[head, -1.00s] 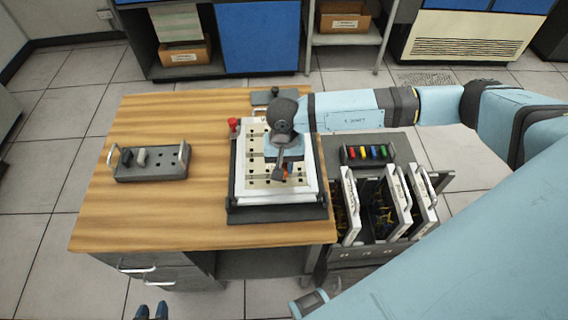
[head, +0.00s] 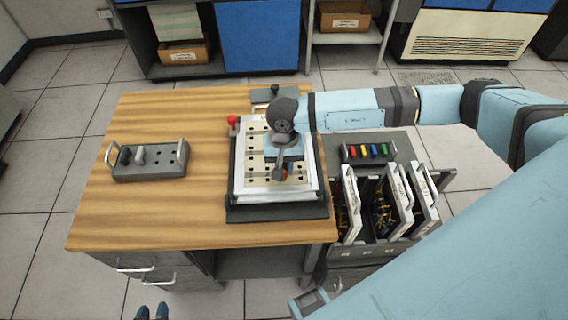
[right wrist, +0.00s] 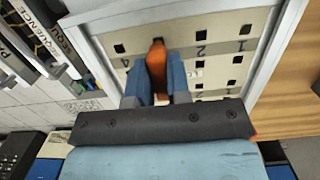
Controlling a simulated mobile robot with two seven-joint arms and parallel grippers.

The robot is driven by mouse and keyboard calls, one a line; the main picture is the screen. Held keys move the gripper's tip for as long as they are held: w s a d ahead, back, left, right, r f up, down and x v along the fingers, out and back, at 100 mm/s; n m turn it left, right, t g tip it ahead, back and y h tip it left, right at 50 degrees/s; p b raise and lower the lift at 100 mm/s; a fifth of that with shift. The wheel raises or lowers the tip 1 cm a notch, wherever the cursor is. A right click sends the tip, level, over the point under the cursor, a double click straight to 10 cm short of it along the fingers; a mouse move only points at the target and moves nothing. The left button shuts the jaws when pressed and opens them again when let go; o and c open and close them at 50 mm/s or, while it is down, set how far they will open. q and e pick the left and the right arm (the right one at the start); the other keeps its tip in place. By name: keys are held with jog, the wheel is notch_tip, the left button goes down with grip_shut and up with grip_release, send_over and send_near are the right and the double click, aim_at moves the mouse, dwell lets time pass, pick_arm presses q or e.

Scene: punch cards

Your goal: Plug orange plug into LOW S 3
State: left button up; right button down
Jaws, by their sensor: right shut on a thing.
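The orange plug (right wrist: 157,62) is between the blue fingers of my right gripper (right wrist: 160,75), which is shut on it. In the head view my right gripper (head: 280,174) is over the cream plugboard (head: 257,183) on the desk. In the right wrist view the plug's far end meets the board (right wrist: 180,40) between the columns marked 4 and 2. The plug and fingers cover the hole there, so I cannot tell whether its tip is in. My left gripper (head: 152,312) is open and empty, low at the bottom edge, with its fingertips apart.
A grey holder (head: 152,175) with a dark and a light plug stands on the desk's left. A red knob (head: 232,121) is by the board's corner. An open drawer of card modules (head: 385,205) and a rack of coloured plugs (head: 367,152) are at right.

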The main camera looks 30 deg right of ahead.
jog(key=shift+f+b, duration=0.8)
jog(key=shift+b, duration=0.1)
dwell(0.8)
jog(key=c, duration=1)
grip_release()
jog(key=shift+f, duration=0.1)
jog(key=shift+r, duration=0.25)
notch_tip(320, 180, up, 13)
jog(key=w+b, duration=0.1)
jog(key=shift+w+d+r, duration=0.15)
jog(key=shift+w+d, duration=0.1)
jog(key=shift+d, duration=0.1)
jog(key=shift+s, duration=0.1)
